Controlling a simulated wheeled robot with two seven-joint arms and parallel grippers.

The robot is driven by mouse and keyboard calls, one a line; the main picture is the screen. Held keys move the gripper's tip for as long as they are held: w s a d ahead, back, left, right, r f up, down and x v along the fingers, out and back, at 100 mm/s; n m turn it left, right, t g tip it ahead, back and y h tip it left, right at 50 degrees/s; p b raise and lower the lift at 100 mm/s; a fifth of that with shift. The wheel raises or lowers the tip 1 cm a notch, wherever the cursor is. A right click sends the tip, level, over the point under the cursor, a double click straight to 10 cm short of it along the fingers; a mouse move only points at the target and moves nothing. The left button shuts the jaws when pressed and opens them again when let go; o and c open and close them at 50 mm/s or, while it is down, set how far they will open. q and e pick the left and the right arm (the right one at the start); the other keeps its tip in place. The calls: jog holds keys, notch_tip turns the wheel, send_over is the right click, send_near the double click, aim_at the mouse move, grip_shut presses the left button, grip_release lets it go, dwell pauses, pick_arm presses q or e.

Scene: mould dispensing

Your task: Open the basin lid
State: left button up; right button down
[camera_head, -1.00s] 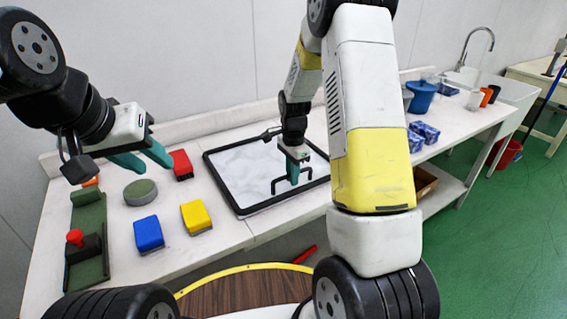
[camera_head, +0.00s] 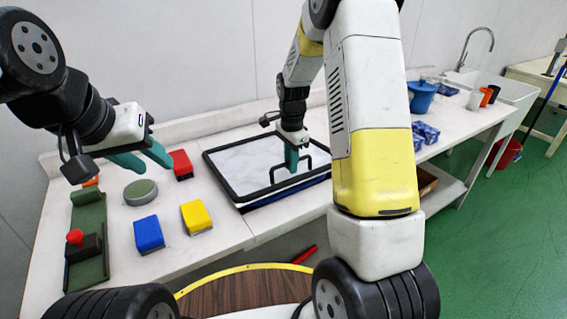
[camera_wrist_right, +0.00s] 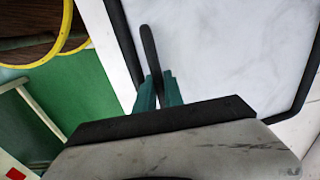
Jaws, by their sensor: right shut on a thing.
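The basin lid (camera_head: 240,165) is a white marbled panel with a black frame on the white table, in the middle of the head view. Its near right edge is lifted, and a dark blue strip of the basin (camera_head: 292,193) shows below it. A black bar handle (camera_head: 311,157) stands on the lid. My right gripper (camera_head: 291,160) is shut on this handle; in the right wrist view the teal fingers (camera_wrist_right: 158,92) close around the handle (camera_wrist_right: 150,55). My left gripper (camera_head: 143,160) is open and empty, above the table to the left of the lid.
A red block (camera_head: 181,165), a blue block (camera_head: 149,234), a yellow block (camera_head: 196,217), a round grey-green piece (camera_head: 140,192) and a green fixture with a red knob (camera_head: 88,240) lie left. A blue bucket (camera_head: 422,97) stands right. My right arm hides part of the table.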

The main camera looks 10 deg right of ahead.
jog(key=shift+w+r, duration=0.1)
jog(key=shift+w+a+r, duration=0.1)
jog(key=shift+w+r, duration=0.1)
jog(key=shift+r, duration=0.45)
jog(key=shift+w+a+r, duration=0.1)
jog(key=shift+w+r, duration=0.15)
jog(key=shift+r, duration=0.45)
jog(key=shift+w+a+r, duration=0.1)
jog(key=shift+w+r, duration=0.1)
jog(key=shift+r, duration=0.45)
jog(key=r, duration=0.1)
jog(key=w+r, duration=0.1)
jog(key=r, duration=0.1)
jog(key=shift+w+a+r, duration=0.3)
jog(key=shift+w+r, duration=0.1)
jog(key=shift+w+a+r, duration=0.2)
jog(key=shift+w+r, duration=0.35)
jog(key=shift+r, duration=0.35)
jog(key=shift+w+a+r, duration=0.2)
jog(key=shift+w+r, duration=0.35)
jog(key=shift+r, duration=0.3)
